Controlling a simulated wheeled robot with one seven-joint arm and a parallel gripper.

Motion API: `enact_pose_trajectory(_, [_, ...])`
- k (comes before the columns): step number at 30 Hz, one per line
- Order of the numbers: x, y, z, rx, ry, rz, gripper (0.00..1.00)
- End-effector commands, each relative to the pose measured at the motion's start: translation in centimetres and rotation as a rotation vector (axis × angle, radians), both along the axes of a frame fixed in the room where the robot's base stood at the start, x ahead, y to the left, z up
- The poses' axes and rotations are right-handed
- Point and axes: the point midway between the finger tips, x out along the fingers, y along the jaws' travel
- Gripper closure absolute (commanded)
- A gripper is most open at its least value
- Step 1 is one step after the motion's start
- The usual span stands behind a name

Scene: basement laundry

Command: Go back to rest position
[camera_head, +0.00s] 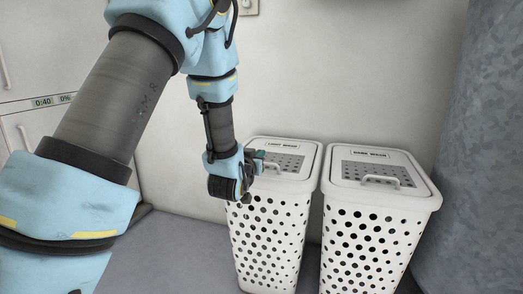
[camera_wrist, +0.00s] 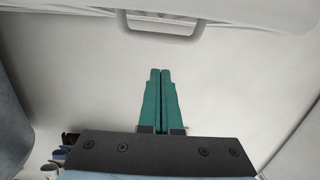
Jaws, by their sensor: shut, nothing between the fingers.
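My gripper (camera_head: 260,157) is at the end of my light-blue arm, by the left edge of the left hamper's lid in the head view. In the wrist view my gripper (camera_wrist: 160,72) shows two green fingers pressed together with nothing between them. The left hamper (camera_head: 268,235) is white with round holes, and its lid is closed. A label that seems to read "Light Wash" is on its lid. A lid handle (camera_wrist: 163,30) shows beyond my fingertips in the wrist view, apart from them.
A second white hamper (camera_head: 365,235), labelled "Dark Wash", stands close on the right with its lid closed. A grey mottled surface (camera_head: 480,160) rises at the far right. White appliances (camera_head: 30,60) with a small display stand at the left. A pale wall (camera_head: 330,60) is behind.

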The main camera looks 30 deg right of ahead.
Motion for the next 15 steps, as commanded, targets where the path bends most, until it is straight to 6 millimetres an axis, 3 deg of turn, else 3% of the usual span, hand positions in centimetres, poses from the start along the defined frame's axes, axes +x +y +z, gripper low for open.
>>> enact_pose_trajectory(9, [-4.2, 3.8, -0.6, -0.003, -0.002, 0.0, 1.0])
enact_pose_trajectory(15, [-5.2, 4.8, -0.8, -0.004, -0.004, 0.0, 1.0])
